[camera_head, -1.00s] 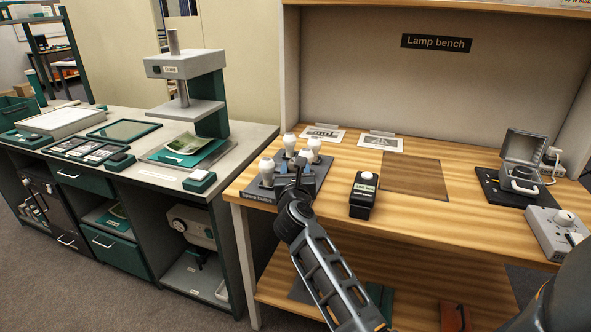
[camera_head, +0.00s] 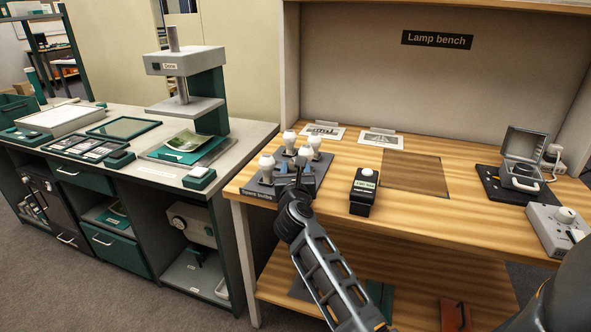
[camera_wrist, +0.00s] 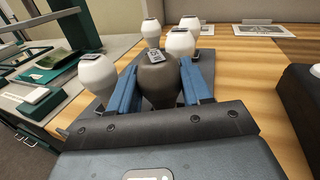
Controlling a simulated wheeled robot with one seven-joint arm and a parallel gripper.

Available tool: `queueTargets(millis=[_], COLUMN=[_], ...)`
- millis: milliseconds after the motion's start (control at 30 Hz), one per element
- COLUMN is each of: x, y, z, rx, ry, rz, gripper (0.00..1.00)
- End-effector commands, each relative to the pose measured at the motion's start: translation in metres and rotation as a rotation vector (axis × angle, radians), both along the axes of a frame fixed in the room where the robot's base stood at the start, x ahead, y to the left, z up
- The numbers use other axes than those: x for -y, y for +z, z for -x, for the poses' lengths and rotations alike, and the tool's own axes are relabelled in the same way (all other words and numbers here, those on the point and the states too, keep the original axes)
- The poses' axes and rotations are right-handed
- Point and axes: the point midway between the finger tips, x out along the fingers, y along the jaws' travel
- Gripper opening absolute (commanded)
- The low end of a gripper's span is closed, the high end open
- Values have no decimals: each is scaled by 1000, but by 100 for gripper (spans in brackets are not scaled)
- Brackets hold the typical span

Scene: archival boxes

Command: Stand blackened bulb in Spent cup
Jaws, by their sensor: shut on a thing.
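A dark, blackened bulb (camera_wrist: 158,82) stands upright between the two blue fingers of my gripper (camera_wrist: 160,90) in the wrist view, with a small grey label on its top. My gripper is shut on it, low at the near edge of a dark bulb tray (camera_head: 258,189). In the head view my gripper (camera_head: 296,176) is over that tray, and the dark bulb cannot be made out there. I cannot pick out a cup marked Spent in either view.
Several white bulbs, such as one at the left (camera_head: 267,164), stand close around my gripper on the tray. A black labelled box (camera_head: 363,190) stands to the right. Further right are an open grey case (camera_head: 525,150) and a grey knobbed box (camera_head: 560,232). The bench middle is clear.

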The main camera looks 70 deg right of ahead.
Motion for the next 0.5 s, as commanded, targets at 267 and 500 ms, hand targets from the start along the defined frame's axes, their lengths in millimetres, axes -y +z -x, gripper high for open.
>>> queueTargets(millis=[267,500], x=[0,-1], y=[-2,-3], z=[0,0], rx=[0,-1], ry=[0,0], rz=[0,0], gripper=[59,59])
